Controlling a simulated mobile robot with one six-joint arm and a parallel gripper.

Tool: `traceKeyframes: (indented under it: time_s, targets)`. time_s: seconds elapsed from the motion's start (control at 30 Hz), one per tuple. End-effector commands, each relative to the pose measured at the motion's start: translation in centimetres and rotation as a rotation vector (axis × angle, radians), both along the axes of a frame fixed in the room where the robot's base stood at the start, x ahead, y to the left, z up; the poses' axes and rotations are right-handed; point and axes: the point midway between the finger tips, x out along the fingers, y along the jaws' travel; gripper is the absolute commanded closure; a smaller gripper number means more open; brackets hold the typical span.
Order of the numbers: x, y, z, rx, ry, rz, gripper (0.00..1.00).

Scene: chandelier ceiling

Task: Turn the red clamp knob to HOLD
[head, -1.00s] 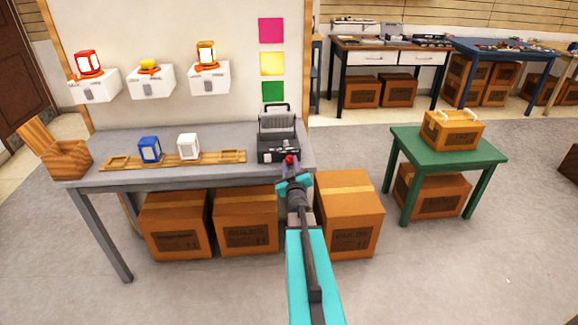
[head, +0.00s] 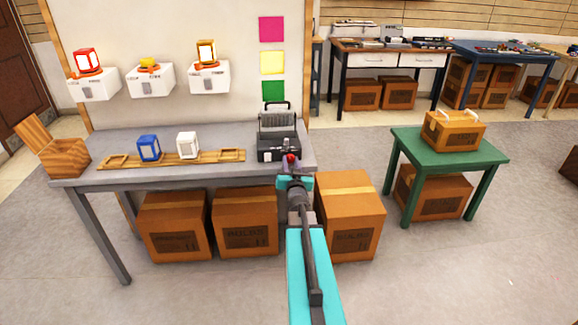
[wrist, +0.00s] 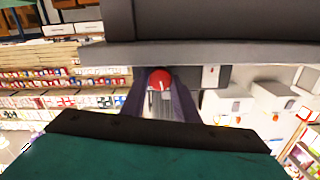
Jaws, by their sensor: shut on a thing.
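The red clamp knob (head: 291,158) is on the front of a dark grey device (head: 278,146) at the right end of the grey table. My gripper (head: 290,169) reaches it from the front. In the wrist view the round red knob (wrist: 159,79), with a pale line across its face, sits between the two dark fingers (wrist: 160,100). The fingers are shut on it. A pale label (wrist: 211,76) lies to the right of the knob, but its lettering is too small to read. The HOLD mark cannot be made out.
A wooden rack (head: 215,160) with a blue lantern (head: 149,148) and a white lantern (head: 187,146) lies left of the device.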

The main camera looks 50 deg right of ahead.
Motion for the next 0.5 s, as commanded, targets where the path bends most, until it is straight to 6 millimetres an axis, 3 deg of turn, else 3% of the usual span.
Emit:
traceKeyframes:
  time_s: [0.5]
  targets:
    - [0.23,0.02,0.04,0.170,-0.144,0.003,0.95]
